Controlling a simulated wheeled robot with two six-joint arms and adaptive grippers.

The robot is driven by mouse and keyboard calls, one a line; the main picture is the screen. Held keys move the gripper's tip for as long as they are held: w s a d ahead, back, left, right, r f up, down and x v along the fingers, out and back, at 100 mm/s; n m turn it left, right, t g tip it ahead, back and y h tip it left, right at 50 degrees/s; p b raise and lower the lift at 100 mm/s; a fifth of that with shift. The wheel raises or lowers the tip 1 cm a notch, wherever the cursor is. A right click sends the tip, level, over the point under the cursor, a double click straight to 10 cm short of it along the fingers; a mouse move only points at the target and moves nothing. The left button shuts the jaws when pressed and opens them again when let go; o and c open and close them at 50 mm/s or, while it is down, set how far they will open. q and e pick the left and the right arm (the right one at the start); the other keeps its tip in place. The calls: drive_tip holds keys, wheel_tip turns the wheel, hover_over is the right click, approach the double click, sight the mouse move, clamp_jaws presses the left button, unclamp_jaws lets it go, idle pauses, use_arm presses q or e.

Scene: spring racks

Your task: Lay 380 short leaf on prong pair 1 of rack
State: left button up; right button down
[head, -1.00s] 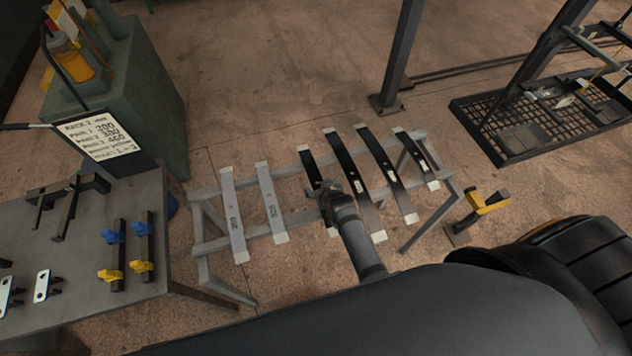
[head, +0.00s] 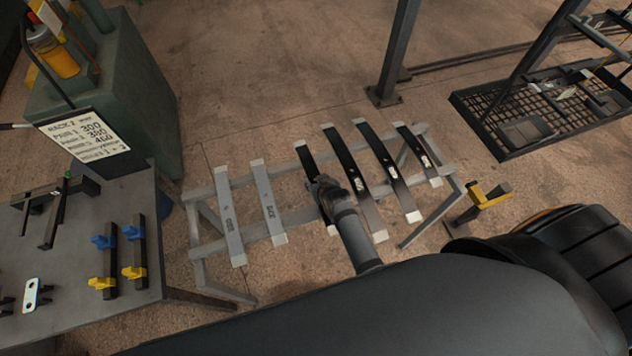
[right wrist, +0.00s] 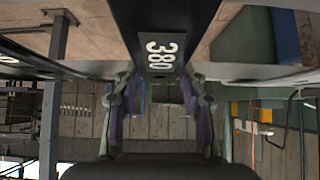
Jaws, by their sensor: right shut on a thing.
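My right gripper (head: 328,190) is shut on a black leaf (head: 307,160) over the grey trestle stand (head: 205,192). In the right wrist view the leaf shows the white label 380 (right wrist: 161,50) and runs between the fingers (right wrist: 160,100). My gripper and forearm hide the leaf's near part in the head view. I cannot tell whether it is lifted off the stand. A dark steel frame with a mesh base (head: 512,135) stands at the upper right; its prongs cannot be told apart. My left gripper is not in view.
Two grey leaves (head: 228,215) lie left of the held leaf, several black leaves (head: 348,165) right of it. A bench (head: 75,265) with dark brackets and blue and yellow clamps stands at the left, beside a written sign (head: 85,140). A post (head: 395,60) rises behind the stand.

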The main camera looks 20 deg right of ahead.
drive_tip(key=shift+s+f, duration=0.1)
drive_tip(key=shift+r+p, duration=0.5)
drive_tip(key=shift+p, duration=0.1)
wheel_tip(320, 180, up, 2)
drive_tip(key=shift+r+p, duration=0.25)
drive_tip(key=shift+p, duration=1)
use_arm(q)
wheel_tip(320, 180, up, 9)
drive_tip(key=p, duration=0.5)
use_arm(e)
drive_tip(key=s+d+r, duration=0.6)
drive_tip(key=d+r, duration=0.3)
drive_tip(key=d, duration=0.3)
drive_tip(key=shift+s+r, duration=0.3)
drive_tip(key=shift+r, duration=0.05)
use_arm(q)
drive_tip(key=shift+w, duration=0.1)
use_arm(e)
drive_tip(key=shift+d, duration=0.1)
